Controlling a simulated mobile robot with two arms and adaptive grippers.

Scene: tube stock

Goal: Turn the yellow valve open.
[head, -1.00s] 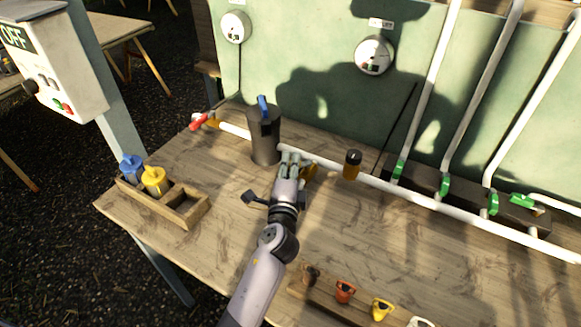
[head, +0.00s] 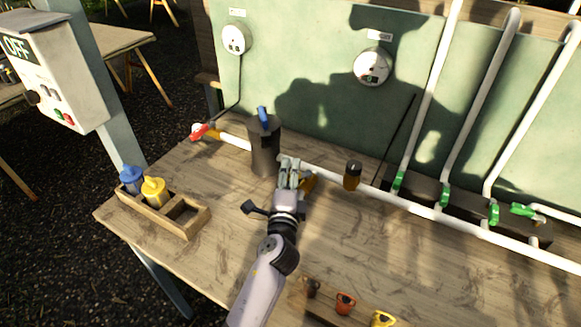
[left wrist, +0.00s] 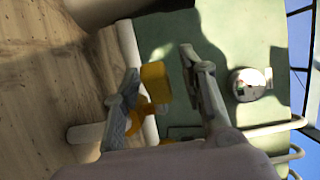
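The yellow valve handle (head: 307,185) shows in the head view just right of my left gripper's fingers, partly hidden by them, at the white pipe (head: 330,177). In the left wrist view the yellow handle (left wrist: 155,84) lies between the two fingers of my left gripper (left wrist: 160,85). A gap shows between it and the right-hand finger. The left-hand finger is close to it; I cannot tell whether they touch. My left gripper (head: 291,167) looks open around the handle. My right gripper is not in view.
A dark cylinder with a blue handle (head: 264,148) stands close left of my gripper. An amber, black-capped part (head: 352,176) stands to the right. A red valve (head: 199,131) is at the pipe's left end. A wooden tray (head: 186,226) holds blue and yellow bottles.

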